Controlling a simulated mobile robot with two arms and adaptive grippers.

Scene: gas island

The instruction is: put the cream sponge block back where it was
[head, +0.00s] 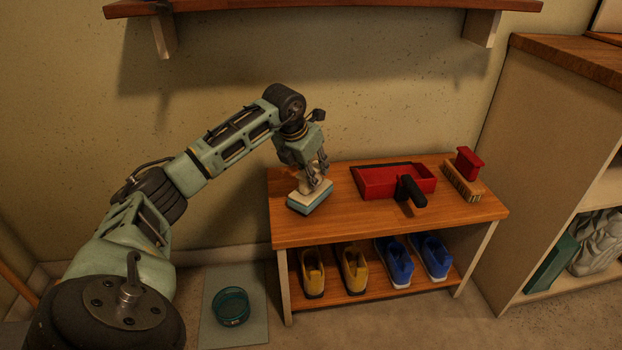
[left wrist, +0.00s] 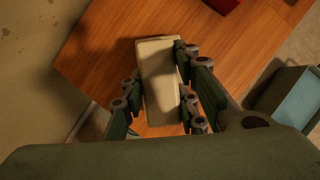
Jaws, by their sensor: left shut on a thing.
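The cream sponge block (head: 312,194) is at the left end of the wooden bench top (head: 345,230), cream above with a pale blue lower part. My left gripper (head: 314,178) points down and is shut on it from above. In the left wrist view, the cream block (left wrist: 160,72) lies between the two finger pairs of my left gripper (left wrist: 158,92), over the wood top. I cannot tell whether its underside touches the bench. My right gripper is not in view.
A red dustpan (head: 378,181) with a black handle and a red-handled brush (head: 463,178) sit farther right on the bench. Yellow shoes (head: 313,272) and blue shoes (head: 394,262) stand on the lower shelf. A wall shelf (head: 330,5) hangs above. A teal bowl (head: 231,306) is on the floor mat.

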